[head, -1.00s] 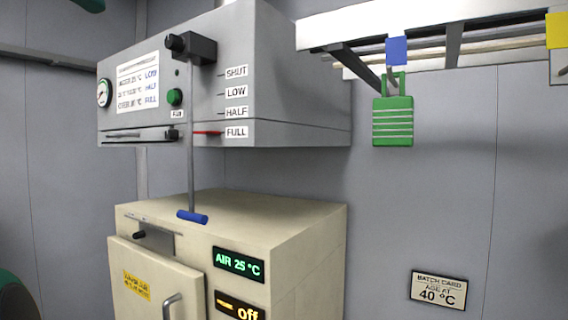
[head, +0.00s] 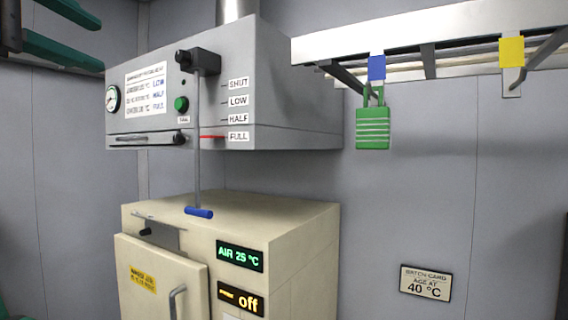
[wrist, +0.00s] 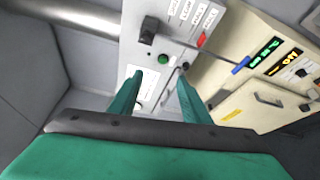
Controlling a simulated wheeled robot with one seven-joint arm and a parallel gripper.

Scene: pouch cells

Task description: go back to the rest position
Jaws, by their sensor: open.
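My gripper (head: 94,43) is at the upper left of the head view, with two green fingers spread apart in front of the wall and hood. In the wrist view my gripper (wrist: 158,78) is open and empty, its fingers pointing toward the hood panel. The fingers touch nothing that I can see. My arm's rest position is not marked in the views.
A grey hood (head: 290,95) with a blue-ended hanging rod (head: 197,140) is above a cream oven (head: 305,250). The oven reads AIR 25 °C and off. A green padlock (head: 372,128) hangs from the rail (head: 440,35) at right. A batch card (head: 426,283) is on the wall.

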